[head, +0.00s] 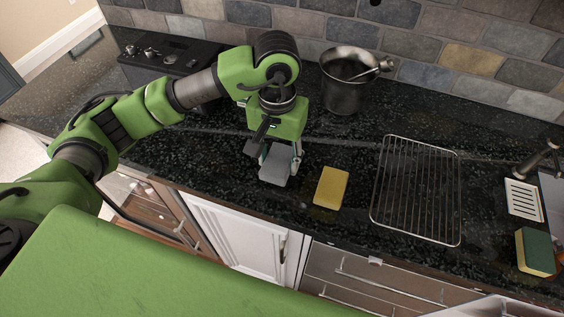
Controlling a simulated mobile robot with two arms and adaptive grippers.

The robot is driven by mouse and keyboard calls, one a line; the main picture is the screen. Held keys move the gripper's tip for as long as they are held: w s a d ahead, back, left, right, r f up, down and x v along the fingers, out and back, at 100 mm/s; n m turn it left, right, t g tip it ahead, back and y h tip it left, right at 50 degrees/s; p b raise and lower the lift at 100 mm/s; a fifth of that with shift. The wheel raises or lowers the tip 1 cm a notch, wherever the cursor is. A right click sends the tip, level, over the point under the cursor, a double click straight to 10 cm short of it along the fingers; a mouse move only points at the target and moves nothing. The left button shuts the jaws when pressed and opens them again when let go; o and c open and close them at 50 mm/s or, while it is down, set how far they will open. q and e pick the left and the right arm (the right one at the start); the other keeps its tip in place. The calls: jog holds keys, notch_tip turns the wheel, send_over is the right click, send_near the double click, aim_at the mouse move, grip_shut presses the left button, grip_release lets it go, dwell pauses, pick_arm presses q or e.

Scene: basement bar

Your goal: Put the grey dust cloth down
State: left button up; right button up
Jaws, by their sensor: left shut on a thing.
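The grey dust cloth (274,170) is a small folded grey block between the fingers of my left gripper (279,161). The gripper points down and is shut on the cloth. The cloth is at or just above the black speckled countertop (235,172), near its front edge; I cannot tell whether it touches. My right gripper is not in view.
A yellow sponge (330,187) lies just right of the cloth. A wire cooling rack (417,190) lies further right. A metal pot (345,82) stands behind. A green and yellow sponge (535,252) and a white slotted dish (523,200) are at the far right, by a faucet (540,158).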

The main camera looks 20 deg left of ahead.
aim_at(282, 168)
pick_arm(q)
jog(key=shift+w+d+f, duration=0.2)
jog(key=shift+f, duration=0.1)
notch_tip(282, 168, down, 3)
jog(key=shift+w+d+p, duration=0.15)
jog(key=shift+p, duration=1)
jog(key=shift+f, duration=0.35)
jog(key=shift+f+b, duration=0.2)
jog(key=shift+b, duration=0.2)
jog(key=o, duration=1)
jog(key=shift+r, duration=0.1)
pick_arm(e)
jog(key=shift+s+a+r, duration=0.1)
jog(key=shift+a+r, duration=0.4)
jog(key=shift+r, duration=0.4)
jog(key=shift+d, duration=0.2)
